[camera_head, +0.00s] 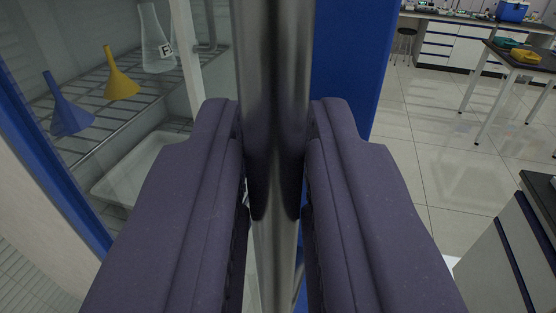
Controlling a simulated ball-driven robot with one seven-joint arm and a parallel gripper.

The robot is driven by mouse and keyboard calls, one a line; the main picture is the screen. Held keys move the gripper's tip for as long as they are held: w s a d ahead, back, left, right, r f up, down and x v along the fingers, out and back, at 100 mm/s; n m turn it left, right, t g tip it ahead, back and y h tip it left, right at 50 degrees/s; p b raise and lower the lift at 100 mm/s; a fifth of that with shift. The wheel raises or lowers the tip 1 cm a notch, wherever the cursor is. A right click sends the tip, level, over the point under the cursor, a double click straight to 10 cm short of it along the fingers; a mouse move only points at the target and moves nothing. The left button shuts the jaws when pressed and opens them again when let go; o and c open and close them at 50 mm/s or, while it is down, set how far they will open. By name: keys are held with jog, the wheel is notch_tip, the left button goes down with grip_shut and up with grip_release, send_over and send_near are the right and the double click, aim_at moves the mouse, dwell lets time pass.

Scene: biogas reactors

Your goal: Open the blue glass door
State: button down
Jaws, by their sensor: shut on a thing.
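My gripper (275,165) is shut around a vertical metal handle bar (272,50) in the middle of the view, one purple finger on each side of it. Behind the handle is the blue glass door, whose blue frame edge (352,65) shows just right of the bar. The cabinet's blue frame (60,175) shows at the far left. Between the two blue frames, wire shelves and glassware show. I cannot tell how far the door is ajar. The lower part of the handle is partly hidden between the fingers.
A blue funnel (66,108), a yellow funnel (120,76) and a flask (154,42) stand on the shelf; a clear tray (140,170) is below. To the right, tiled floor (440,140) is open. A dark-topped cabinet (520,250) stands at lower right, with lab benches (450,38) behind.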

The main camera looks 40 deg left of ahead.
jog(key=shift+r, duration=0.15)
jog(key=c, duration=1.2)
grip_release()
jog(key=shift+s+a, duration=0.1)
jog(key=p+v, duration=0.1)
jog(key=v, duration=0.6)
jog(key=shift+s+d, duration=0.3)
jog(key=w+d+r+m+h+b, duration=0.1)
jog(key=w+d+r+m+h, duration=0.1)
jog(key=w+d, duration=0.3)
jog(key=w+d+r+m+h+b, duration=0.2)
jog(key=w+d+r+h, duration=0.3)
jog(key=d, duration=0.5)
jog(key=w+d+r+m+t+h+b, duration=0.1)
jog(key=w+d+r+m+h+b, duration=0.1)
jog(key=w+d, duration=0.4)
jog(key=shift+w+d+r+m+h, duration=0.2)
jog(key=shift+d+r+m+h, duration=0.15)
jog(key=shift+d+r+h, duration=0.25)
jog(key=shift+w+d+r+m+h, duration=0.2)
jog(key=shift+d+r+m+h, duration=0.25)
jog(key=shift+d, duration=0.3)
